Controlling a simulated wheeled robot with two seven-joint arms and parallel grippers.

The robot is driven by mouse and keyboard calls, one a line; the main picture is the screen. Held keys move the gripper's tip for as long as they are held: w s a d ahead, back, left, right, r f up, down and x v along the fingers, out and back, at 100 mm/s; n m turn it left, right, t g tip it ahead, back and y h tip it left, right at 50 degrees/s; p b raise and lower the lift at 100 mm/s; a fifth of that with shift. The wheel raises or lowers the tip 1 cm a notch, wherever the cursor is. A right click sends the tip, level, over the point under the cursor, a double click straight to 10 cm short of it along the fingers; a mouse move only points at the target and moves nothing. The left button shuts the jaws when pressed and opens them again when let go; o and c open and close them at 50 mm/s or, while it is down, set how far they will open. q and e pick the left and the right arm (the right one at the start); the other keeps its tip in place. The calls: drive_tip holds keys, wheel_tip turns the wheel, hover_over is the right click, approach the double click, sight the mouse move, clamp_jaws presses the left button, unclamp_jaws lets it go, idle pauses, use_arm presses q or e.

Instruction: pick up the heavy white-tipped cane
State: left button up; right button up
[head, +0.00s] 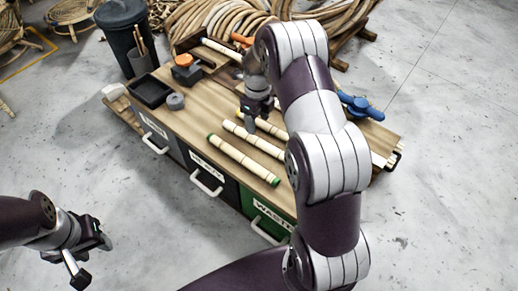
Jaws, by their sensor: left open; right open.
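Several pale bamboo-like canes lie on the wooden bench top. The nearest cane (240,158) has green tips. Just behind it lies a cane (250,138) whose visible left tip looks pale; its right end is close to my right arm. Another cane lies behind that one, largely hidden by my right gripper and arm. I cannot tell for certain which cane is the heavy white-tipped one. My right gripper (252,118) points down over the rear canes, open; whether it touches one is unclear. My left gripper (88,248) is open and empty over the floor, left of the bench.
The wooden bench (185,122) has drawers with handles, including a green one marked WASTE (268,214). A black tray (150,91), a grey round piece (175,101) and an orange-topped tool (185,68) stand at its left. A blue tool (359,104) lies right. A dark bin (124,35) stands behind.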

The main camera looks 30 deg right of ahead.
sight(258, 140)
wheel_tip(258, 140, down, 10)
drive_tip(key=b, duration=0.5)
drive_tip(key=shift+w+d+f, duration=0.15)
drive_tip(key=shift+r, duration=0.2)
drive_tip(key=shift+c, duration=0.3)
clamp_jaws()
